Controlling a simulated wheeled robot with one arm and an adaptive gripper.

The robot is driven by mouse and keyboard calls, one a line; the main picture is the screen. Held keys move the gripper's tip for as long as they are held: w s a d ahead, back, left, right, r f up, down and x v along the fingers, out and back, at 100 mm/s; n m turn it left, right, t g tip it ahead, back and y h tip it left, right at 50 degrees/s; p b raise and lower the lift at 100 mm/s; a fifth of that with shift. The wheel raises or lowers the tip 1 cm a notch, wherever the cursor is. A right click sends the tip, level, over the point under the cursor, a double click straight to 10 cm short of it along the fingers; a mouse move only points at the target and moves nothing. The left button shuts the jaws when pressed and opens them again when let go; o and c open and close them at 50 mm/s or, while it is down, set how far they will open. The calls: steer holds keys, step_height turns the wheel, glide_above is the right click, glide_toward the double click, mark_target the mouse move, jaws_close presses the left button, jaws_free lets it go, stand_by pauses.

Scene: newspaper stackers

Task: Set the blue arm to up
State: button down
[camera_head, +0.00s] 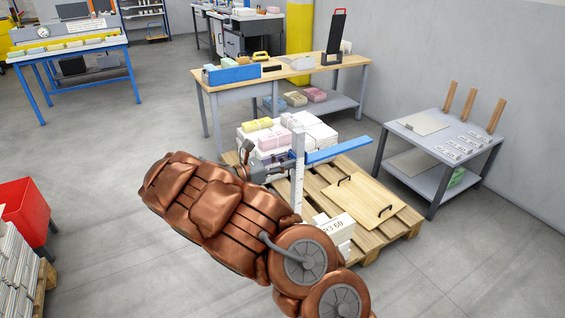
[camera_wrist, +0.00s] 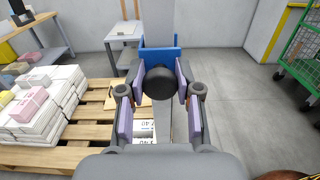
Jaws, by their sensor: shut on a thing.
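The blue arm (camera_head: 338,150) sticks out to the right from a white upright post (camera_head: 298,175) beside a pallet. It lies roughly level, partway up the post. In the wrist view, its blue end (camera_wrist: 153,58) stands just beyond my fingers. My gripper (camera_head: 287,168) reaches the post from the left at the arm's height. In the wrist view, my gripper (camera_wrist: 160,90) has its purple-padded fingers on either side of a round black knob (camera_wrist: 160,79) and is shut on it. The knob covers part of the blue piece and post.
The wooden pallet (camera_head: 318,190) carries paper bundles (camera_head: 285,140) and a board with handles (camera_head: 362,200). A grey table (camera_head: 440,140) stands right, a wooden workbench (camera_head: 285,80) behind. A red bin (camera_head: 27,211) stands left. Floor between is clear.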

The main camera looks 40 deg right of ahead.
steer(key=shift+s+d+r, duration=0.1)
steer(key=shift+d+r, duration=0.15)
steer(key=shift+r, duration=0.15)
steer(key=c, duration=0.8)
jaws_free()
steer(key=shift+d, duration=0.1)
steer(key=shift+f, duration=0.1)
steer(key=shift+a+f, duration=0.1)
steer(key=shift+a, duration=0.45)
steer(key=a, duration=0.7)
steer(key=w+a, duration=0.1)
steer(key=a, duration=0.3)
steer(key=shift+w, duration=0.1)
